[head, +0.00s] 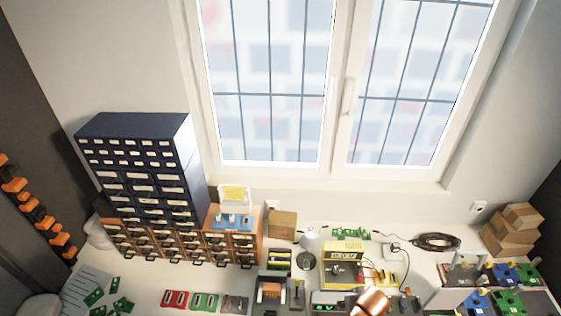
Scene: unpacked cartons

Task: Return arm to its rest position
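Neither of my grippers can be made out in the head view. No arm is seen reaching over the workbench (150,292). A shiny copper-coloured object (372,302) shows at the bottom edge, cut off by the frame; I cannot tell what it is.
A dark drawer cabinet (130,140) stands at the back left, behind orange drawers (232,242). Green circuit boards (123,305) lie at front left.

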